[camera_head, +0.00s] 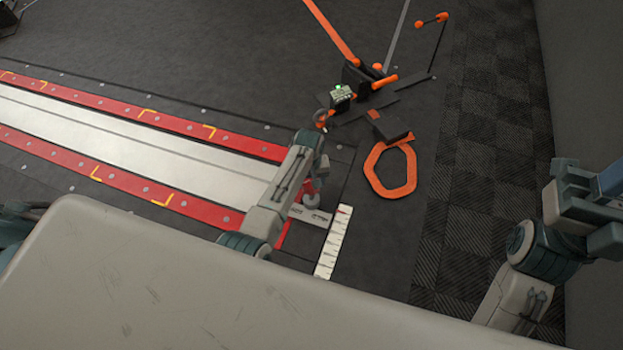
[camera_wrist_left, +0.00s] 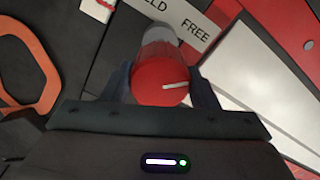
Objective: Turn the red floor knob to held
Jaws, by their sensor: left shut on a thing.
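The red knob (camera_wrist_left: 160,82) shows in the left wrist view, seen from above, with a white pointer line aimed right and slightly up. My left gripper (camera_wrist_left: 161,77) has a finger on each side of it and is shut on it. Beyond the knob is a grey label plate (camera_wrist_left: 172,17); "FREE" reads on its right and "ELD" on its left, the rest cut off. In the head view the plate (camera_head: 311,215) lies at the end of the red-edged track, and my left forearm and wrist hide the knob's top.
A red-edged silver track (camera_head: 130,140) runs left. A white striped strip (camera_head: 333,243) lies right of the plate. An orange ring (camera_head: 390,168) and a black stand with orange parts (camera_head: 362,85) are beyond. Dark floor between is clear.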

